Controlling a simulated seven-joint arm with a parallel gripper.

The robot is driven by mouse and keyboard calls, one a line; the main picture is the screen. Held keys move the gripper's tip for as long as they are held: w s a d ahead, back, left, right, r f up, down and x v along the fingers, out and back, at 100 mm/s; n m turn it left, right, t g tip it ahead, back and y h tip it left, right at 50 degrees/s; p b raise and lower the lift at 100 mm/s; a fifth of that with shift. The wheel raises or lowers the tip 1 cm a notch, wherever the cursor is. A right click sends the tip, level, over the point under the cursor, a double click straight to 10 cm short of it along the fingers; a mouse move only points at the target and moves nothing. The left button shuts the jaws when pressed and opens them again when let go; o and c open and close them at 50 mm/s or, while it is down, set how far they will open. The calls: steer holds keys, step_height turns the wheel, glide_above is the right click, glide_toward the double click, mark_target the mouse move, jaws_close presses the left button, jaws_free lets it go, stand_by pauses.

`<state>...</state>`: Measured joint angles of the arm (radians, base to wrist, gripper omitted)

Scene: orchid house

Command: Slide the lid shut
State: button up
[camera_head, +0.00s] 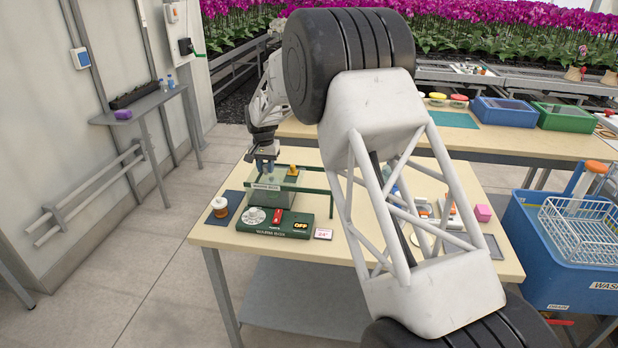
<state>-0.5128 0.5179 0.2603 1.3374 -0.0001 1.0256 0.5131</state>
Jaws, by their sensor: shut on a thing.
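A green bench unit (275,222) stands at the left front of the table, with a white dial, a red part and a yellow "OFF" label on its front. A green-framed basin (318,190) rises behind that panel, with a small white label plate at its left. The pale, see-through lid (284,179) appears to lie over the left part of the basin; its edges are hard to make out. My gripper (265,167) points down at the lid's left part and is shut on it. The gripped part is too small to see clearly.
A yellow item (293,171) is close right of my gripper. My arm hides the table's middle. A blue wash crate (560,262) stands right.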

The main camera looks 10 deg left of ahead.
steer(key=shift+a, duration=1.65)
steer(key=o, duration=0.7)
steer(key=shift+a, duration=0.1)
steer(key=shift+c, duration=0.2)
steer(key=shift+r, duration=0.15)
step_height(320, 180, up, 7)
